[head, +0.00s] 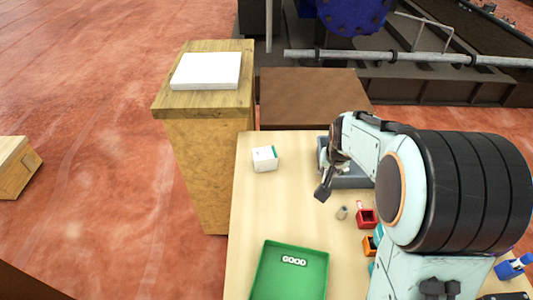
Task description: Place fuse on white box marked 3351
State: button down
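A small white box (264,159) with a green edge stands at the back left of the light wooden table. Its marking is too small to read. My gripper (324,191) hangs over the table to the right of and in front of the white box, clear of it. Its dark fingers are seen small and from the side, so I cannot tell whether they are open or hold anything. A small greyish-beige piece (341,213) lies on the table just below the gripper. I cannot tell whether it is the fuse, and I make out no other clear fuse.
A green tray (262,272) labelled GOOD lies at the front left. A grey bin (352,181) sits behind my gripper. Red (367,217) and orange (370,246) small boxes stand right. A wooden pedestal (200,150) with a white slab (206,71) rises beside the table.

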jog(key=w+a+r, duration=0.2)
jog(key=w+a, duration=0.3)
jog(key=n, duration=0.2)
send_near(274, 149)
jog(key=shift+w+d+f+y, duration=0.25)
jog(key=shift+w+d+y, duration=0.15)
jog(key=shift+d, duration=0.05)
jog(key=shift+w+a+f, duration=0.1)
jog(key=shift+w+f, duration=0.55)
jog(key=shift+f, duration=1.6)
jog(key=c, duration=1)
grip_release()
jog(key=shift+f, duration=0.15)
